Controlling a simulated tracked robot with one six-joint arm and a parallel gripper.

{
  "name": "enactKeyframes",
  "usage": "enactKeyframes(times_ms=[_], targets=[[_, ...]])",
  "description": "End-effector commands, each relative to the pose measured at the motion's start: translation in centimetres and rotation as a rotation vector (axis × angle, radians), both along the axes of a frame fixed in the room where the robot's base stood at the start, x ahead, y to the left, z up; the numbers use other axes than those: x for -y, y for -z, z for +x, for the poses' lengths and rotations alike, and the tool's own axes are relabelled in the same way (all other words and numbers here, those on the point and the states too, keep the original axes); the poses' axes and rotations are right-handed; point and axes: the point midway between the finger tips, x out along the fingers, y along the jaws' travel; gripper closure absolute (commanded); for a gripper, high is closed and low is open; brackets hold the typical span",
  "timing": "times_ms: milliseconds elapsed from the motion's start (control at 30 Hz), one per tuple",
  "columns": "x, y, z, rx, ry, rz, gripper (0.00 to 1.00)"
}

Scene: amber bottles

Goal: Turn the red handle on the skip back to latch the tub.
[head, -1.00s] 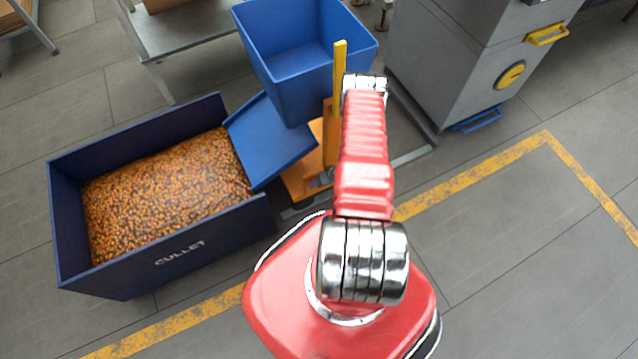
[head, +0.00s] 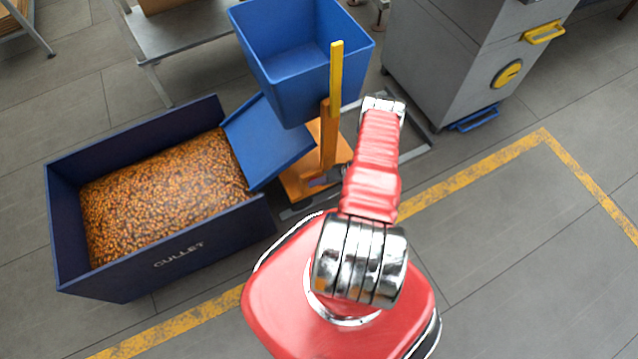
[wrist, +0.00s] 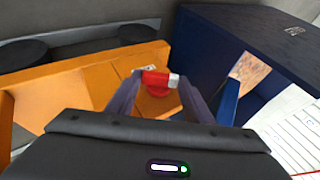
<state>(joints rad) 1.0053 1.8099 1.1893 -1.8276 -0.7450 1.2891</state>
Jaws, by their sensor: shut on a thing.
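In the head view my gripper (head: 326,180) is small and dark, low at the orange base (head: 297,182), and the handle cannot be made out there. The blue tub (head: 290,72) stands with its opening up. A sloping blue panel (head: 262,140) lies below it, over the edge of the bin.
The dark blue CULLET bin (head: 120,275), full of amber pieces, stands at the left. A yellow-topped post (head: 336,80) rises beside the tub. A grey machine (head: 450,70) is at the back right. The floor at the right is clear, with a yellow line (head: 480,175).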

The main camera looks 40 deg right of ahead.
Motion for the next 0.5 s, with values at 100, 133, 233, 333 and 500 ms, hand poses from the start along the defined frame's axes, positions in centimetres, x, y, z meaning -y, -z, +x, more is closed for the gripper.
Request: enactKeyframes(times_ms=[100, 133, 233, 333, 500], targets=[[0.19, 0.23, -0.11, 0.013, 0.001, 0.044, 0.75], [0.24, 0.27, -0.11, 0.016, 0.002, 0.055, 0.75], [0.34, 0.35, -0.14, 0.028, 0.003, 0.093, 0.75], [0.42, 0.45, -0.18, 0.038, 0.003, 0.130, 0.76], [0.54, 0.58, -0.22, 0.056, 0.002, 0.187, 0.75]])
